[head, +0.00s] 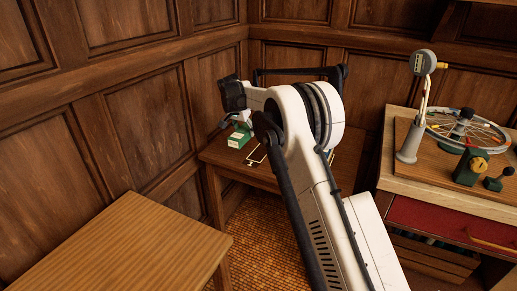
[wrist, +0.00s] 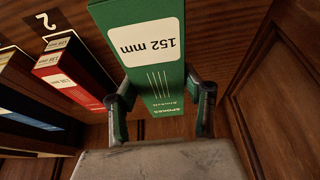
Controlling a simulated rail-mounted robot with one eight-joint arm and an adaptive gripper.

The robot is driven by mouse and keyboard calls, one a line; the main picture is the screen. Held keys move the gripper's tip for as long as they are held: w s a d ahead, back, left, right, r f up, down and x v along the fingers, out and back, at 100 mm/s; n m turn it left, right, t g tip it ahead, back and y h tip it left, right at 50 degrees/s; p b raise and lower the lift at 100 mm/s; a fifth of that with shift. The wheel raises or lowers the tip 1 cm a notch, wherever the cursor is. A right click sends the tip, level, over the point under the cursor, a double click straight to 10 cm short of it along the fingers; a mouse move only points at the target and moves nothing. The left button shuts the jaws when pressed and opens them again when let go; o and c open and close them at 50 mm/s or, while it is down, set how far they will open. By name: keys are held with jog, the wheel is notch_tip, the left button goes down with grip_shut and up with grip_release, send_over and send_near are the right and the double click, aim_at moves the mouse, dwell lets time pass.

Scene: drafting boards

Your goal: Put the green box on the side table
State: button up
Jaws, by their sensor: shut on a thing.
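The green box (head: 239,138) shows in the head view at the far table in the corner. In the wrist view the green box (wrist: 150,88) has a white label reading 152 mm and the word SPOKES. My gripper (wrist: 160,104) is shut on it, with one finger on each side. In the head view my gripper (head: 240,124) is small and partly hidden by my arm. I cannot tell whether the box still touches the tabletop. A bare wooden table (head: 120,245), which may be the side table, stands in the left foreground.
A red box (wrist: 72,72) and other boxes stand left of the green box, near a black card marked 2 (wrist: 46,20). The far table (head: 215,153) is close to panelled walls. A workbench (head: 440,190) with a wheel (head: 468,128) and gauge (head: 422,62) is at right. The foreground tabletop is clear.

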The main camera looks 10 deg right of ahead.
jog(key=w+d+f, duration=0.1)
jog(key=d+f, duration=0.1)
jog(key=d, duration=0.1)
jog(key=w+d+f+b, duration=0.1)
jog(key=w+d+f, duration=0.1)
jog(key=d, duration=0.1)
jog(key=w+d+f, duration=0.1)
jog(key=d+f, duration=0.1)
jog(key=d, duration=0.1)
jog(key=shift+w, duration=0.4)
jog(key=shift+f+b, duration=0.65)
jog(key=shift+f, duration=1.35)
jog(key=shift+f, duration=0.2)
jog(key=o, duration=1.4)
jog(key=shift+r, duration=0.1)
